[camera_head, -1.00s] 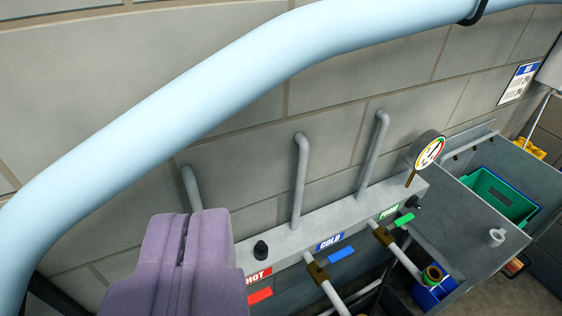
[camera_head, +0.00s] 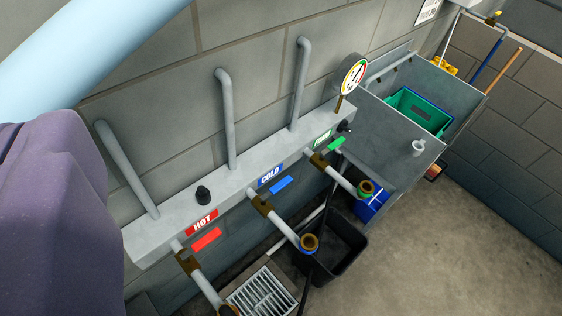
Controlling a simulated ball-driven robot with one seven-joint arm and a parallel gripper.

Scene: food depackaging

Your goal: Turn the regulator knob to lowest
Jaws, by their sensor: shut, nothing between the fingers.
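A grey manifold (camera_head: 238,184) runs along the wall with HOT, COLD and green labels. A small black knob (camera_head: 203,196) stands upright on its top near the red HOT label. Another black knob (camera_head: 346,126) sits at its far right end, below a round dial gauge (camera_head: 354,76). I cannot tell from the picture which knob is the regulator, or its setting. My purple gripper (camera_head: 60,150) fills the left edge, close to the camera and partly cut off. It is shut and empty, to the left of both knobs and apart from them in the picture.
A pale blue tube (camera_head: 90,45) crosses the upper left. Three grey pipes rise from the manifold; valves hang in front of it. A sink with a green crate (camera_head: 418,111) is at the right. A black bin (camera_head: 335,255) stands below. The floor at right is clear.

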